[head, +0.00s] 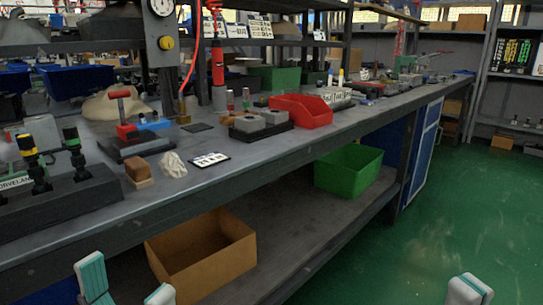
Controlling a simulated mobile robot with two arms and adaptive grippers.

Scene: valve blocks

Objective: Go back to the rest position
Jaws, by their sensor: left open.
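My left gripper (126,275) shows at the bottom left, in front of the workbench. Its two pale, teal-edged fingers are spread apart with nothing between them. My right gripper (468,288) shows only as a pale, teal-edged tip at the bottom right, over the green floor. The rest of it is cut off by the lower edge, so its opening is hidden. Valve blocks (262,122) sit in a dark tray on the bench. A black block with valve fittings (72,190) stands at the bench's left end.
The grey workbench (250,165) runs from the left to the far right. A cardboard box (235,262) and a green bin (347,168) stand on its lower shelf. A red bin (305,110) is on top. The green floor (450,205) at right is clear.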

